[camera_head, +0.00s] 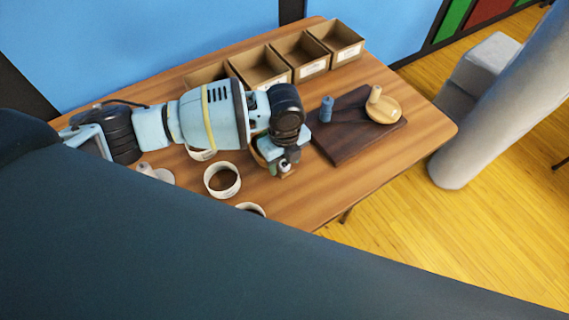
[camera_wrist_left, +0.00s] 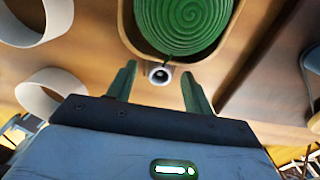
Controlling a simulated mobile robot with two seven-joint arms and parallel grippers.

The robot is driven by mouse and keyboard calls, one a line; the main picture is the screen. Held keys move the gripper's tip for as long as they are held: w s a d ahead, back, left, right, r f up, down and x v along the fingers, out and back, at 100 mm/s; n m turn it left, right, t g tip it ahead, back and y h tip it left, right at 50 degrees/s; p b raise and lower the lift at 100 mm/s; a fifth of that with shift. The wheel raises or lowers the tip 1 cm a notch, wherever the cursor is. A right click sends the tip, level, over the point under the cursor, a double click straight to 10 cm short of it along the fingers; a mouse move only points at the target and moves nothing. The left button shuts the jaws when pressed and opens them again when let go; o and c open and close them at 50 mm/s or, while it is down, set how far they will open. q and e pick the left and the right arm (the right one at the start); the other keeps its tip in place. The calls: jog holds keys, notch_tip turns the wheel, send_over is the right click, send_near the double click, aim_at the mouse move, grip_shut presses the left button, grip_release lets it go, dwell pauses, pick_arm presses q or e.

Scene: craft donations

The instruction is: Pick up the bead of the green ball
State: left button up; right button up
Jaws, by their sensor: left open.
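The green ball (camera_wrist_left: 183,22) is a coil of spiral yarn at the top of the left wrist view, in a wooden holder (camera_wrist_left: 125,22). Its bead (camera_wrist_left: 159,75) is a small pale round piece with a dark hole, just below the ball on a short dark strand. My left gripper (camera_wrist_left: 158,88) is open, with one green finger on each side of the bead; I cannot tell whether either touches it. In the head view my left gripper (camera_head: 286,160) is over the table and its arm hides most of the ball.
Several open cardboard boxes (camera_head: 262,68) line the table's back. A dark board (camera_head: 345,147) at right carries a blue spool (camera_head: 326,109) and a round wooden piece with a peg (camera_head: 383,107). The table's right end (camera_head: 430,122) is clear.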

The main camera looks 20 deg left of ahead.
pick_arm(q)
jog(key=c, duration=1)
jog(key=shift+c, duration=0.2)
jog(key=shift+r, duration=0.2)
jog(key=shift+r, duration=0.25)
notch_tip(320, 180, up, 3)
jog(key=shift+r, duration=0.1)
jog(key=s+d, duration=0.2)
jog(key=d, duration=0.2)
jog(key=s+d, duration=0.3)
jog(key=d, duration=0.2)
jog(key=s+d+r, duration=0.1)
jog(key=s+d, duration=0.1)
jog(key=d, duration=0.3)
jog(key=shift+s+d, duration=0.15)
